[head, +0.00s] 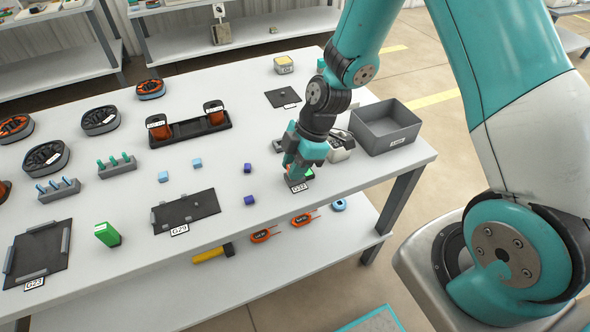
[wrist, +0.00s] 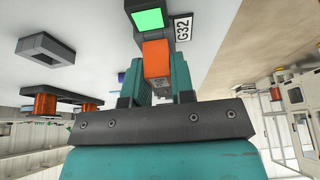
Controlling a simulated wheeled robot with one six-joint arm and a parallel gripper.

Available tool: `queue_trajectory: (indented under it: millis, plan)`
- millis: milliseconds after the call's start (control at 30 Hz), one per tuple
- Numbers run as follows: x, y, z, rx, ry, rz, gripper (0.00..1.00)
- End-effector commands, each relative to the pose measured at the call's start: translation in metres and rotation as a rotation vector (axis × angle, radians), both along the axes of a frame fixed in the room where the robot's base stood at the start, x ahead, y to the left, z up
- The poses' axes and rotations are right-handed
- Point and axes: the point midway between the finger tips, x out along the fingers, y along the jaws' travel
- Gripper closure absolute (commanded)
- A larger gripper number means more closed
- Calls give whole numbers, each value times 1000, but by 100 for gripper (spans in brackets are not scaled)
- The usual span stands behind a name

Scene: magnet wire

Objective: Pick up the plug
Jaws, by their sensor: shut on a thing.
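An orange block, which I take to be the plug (wrist: 157,58), sits between the two teal fingers of my gripper (wrist: 160,78) in the wrist view. My gripper is shut on it. Just beyond the plug is a dark fixture with a lit green square (wrist: 148,19), beside a G32 label (wrist: 183,27). In the head view my gripper (head: 299,170) is low over the table near the front right, at the G32 label (head: 299,187). My gripper mostly hides the plug there. I cannot tell whether the plug touches the fixture.
A grey open bin (head: 385,127) stands right of my gripper, with a white and black device (head: 341,147) between them. Small blue cubes (head: 249,199) lie to the left. A black holder with two orange-black spools (head: 190,131) is farther back. The table's front edge is close.

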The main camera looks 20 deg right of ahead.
Motion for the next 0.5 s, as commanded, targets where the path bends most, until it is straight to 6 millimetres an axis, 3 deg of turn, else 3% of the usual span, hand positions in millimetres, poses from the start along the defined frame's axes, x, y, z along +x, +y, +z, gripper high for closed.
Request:
queue_trajectory:
  millis: [267,500]
  plan:
    - [0,0,3,0,-1,1,100]
    - [1,0,33,1,-6,0,100]
